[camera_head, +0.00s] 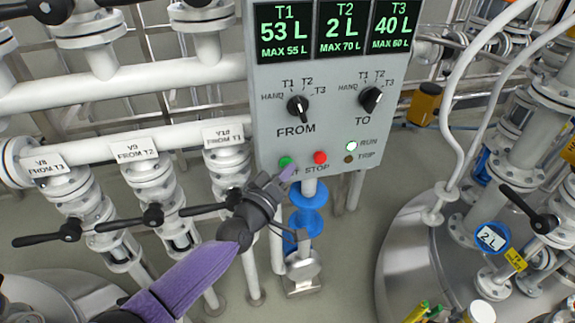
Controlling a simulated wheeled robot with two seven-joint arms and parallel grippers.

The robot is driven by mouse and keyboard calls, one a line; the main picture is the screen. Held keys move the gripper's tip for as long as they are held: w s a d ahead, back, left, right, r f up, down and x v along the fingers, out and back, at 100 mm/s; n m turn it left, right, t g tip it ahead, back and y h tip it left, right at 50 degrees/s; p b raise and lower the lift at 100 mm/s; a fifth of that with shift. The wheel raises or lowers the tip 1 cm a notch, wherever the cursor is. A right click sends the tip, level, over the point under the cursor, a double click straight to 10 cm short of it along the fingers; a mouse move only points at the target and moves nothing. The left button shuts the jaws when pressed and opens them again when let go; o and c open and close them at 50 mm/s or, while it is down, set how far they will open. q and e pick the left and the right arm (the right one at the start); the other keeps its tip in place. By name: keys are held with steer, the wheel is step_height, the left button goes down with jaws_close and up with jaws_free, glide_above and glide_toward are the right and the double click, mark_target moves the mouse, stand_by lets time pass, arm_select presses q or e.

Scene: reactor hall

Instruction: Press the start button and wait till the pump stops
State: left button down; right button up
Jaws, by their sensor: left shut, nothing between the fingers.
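A grey control panel (332,78) fills the upper middle. Its displays read T1 53 L (max 55 L), T2 2 L (max 70 L) and T3 40 L (max 60 L). The green start button (285,161) is at the lower left, its label partly hidden by my left gripper (286,174). That gripper is shut and empty, its tips just below the button; I cannot tell whether they touch it. The red stop button (320,157) is to the right. The RUN lamp (351,146) glows green-white; the TRIP lamp (348,159) is dark. My right gripper is out of view.
The FROM knob (297,108) and TO knob (370,99) sit above the buttons. White pipes and black-handled valves labelled V8, V9 and V10 (223,137) stand left. A blue-flanged pipe (306,222) runs below the panel. A metal tank (400,235) stands right.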

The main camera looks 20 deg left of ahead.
arm_select(q)
steer(key=shift+s+d+p, duration=0.5)
steer(key=shift+s+p, duration=0.1)
steer(key=shift+s, duration=0.15)
steer(key=s+d+p, duration=0.1)
steer(key=s, duration=0.1)
steer(key=s+d+p, duration=0.1)
steer(key=s, duration=0.1)
steer(key=shift+d+p, duration=0.4)
